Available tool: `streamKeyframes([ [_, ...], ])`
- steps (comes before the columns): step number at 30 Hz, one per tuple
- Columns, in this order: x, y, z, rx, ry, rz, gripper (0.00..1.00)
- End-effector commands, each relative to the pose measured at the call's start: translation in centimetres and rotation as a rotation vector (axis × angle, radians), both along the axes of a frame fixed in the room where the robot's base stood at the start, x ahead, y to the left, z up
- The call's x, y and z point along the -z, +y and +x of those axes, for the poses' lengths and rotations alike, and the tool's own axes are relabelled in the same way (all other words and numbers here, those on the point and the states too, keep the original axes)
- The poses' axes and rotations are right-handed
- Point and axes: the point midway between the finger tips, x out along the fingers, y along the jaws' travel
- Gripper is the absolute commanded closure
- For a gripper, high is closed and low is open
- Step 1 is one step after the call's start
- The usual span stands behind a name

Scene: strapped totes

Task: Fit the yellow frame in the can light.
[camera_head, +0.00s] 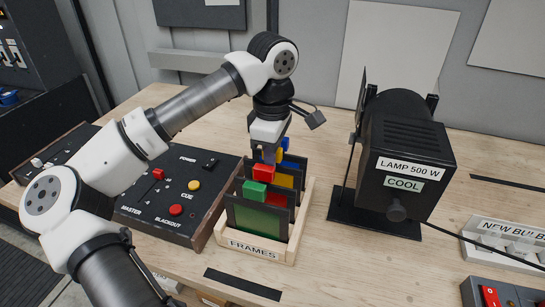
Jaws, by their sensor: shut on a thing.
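The can light (408,140) is a black housing on a black base, right of the rack, with labels LAMP 500 W and COOL. Its front faces left and is seen edge-on, so its frame slot cannot be made out.
The green frame (262,219), a red tab (263,172) and a blue tab (286,143) crowd close around my gripper. A control box with buttons (175,230) lies left of the rack. A bulb box (508,240) and a red switch box (492,296) are at right.

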Motion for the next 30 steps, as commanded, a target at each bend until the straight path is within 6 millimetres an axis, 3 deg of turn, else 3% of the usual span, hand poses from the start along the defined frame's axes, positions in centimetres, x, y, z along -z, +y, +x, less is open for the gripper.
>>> streamKeyframes([
  [22,-4.8,0.0,0.0,0.000,0.000,0.000,1.00],
  [30,-5.2,0.0,0.0,0.001,0.000,-0.001,1.00],
])
